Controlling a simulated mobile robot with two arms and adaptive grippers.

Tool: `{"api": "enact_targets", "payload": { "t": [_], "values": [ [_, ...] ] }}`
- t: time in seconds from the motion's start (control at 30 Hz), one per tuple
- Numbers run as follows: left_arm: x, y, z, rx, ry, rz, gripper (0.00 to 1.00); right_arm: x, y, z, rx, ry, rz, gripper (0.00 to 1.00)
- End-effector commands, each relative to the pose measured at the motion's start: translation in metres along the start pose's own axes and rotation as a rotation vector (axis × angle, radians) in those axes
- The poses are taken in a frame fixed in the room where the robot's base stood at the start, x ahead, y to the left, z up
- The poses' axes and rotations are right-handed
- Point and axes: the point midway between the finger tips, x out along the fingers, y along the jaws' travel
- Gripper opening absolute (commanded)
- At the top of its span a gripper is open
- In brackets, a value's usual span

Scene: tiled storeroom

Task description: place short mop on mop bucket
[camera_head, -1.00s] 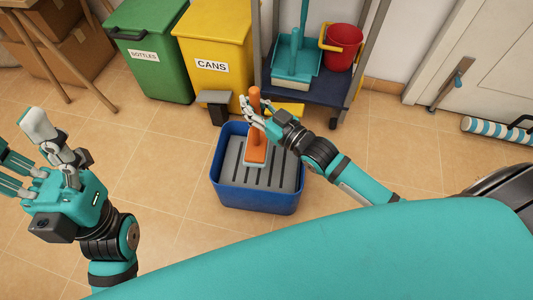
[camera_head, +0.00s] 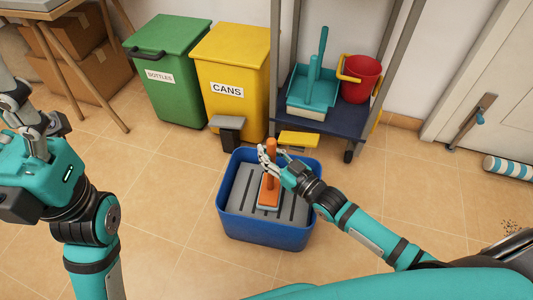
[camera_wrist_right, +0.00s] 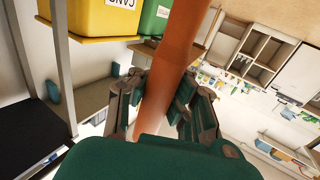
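The short mop has an orange handle (camera_head: 271,148) and a flat orange head with a pale lower edge. It stands upright over the grey slotted top of the blue mop bucket (camera_head: 265,234). The head appears to rest on the slats, though contact is hard to confirm. My right gripper (camera_head: 272,158) has its fingers around the upper handle. In the right wrist view the orange handle (camera_wrist_right: 168,75) runs between the finger pads, which appear to touch it. My left gripper (camera_head: 35,130) is at the left edge, away from the bucket, partly cut off.
A cart (camera_head: 345,121) carries a teal dustpan (camera_head: 313,92) and a red bucket (camera_head: 362,79). The tiled floor left of the mop bucket is clear.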

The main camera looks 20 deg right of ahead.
Motion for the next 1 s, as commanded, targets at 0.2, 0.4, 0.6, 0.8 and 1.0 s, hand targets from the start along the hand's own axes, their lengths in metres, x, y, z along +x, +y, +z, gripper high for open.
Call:
{"api": "enact_targets", "payload": {
  "t": [0.2,0.4,0.6,0.8,1.0],
  "values": [
    [0.001,0.000,0.000,0.000,0.004,0.002,0.69,0.000,0.000,0.003,0.000,0.000,0.000,0.04],
    [0.001,0.000,0.000,0.000,0.003,0.002,0.69,0.000,0.000,0.003,0.000,-0.001,0.000,0.29],
    [0.001,0.000,0.000,0.000,0.003,0.002,0.69,0.000,0.000,0.003,0.000,-0.001,0.000,0.29],
    [0.007,0.000,-0.002,-0.001,0.009,0.001,0.69,-0.009,0.000,-0.001,0.000,-0.005,0.001,0.29],
    [-0.007,-0.002,0.004,-0.008,-0.065,-0.023,0.69,-0.049,0.000,-0.003,0.001,-0.008,0.001,0.29]
  ]
}}
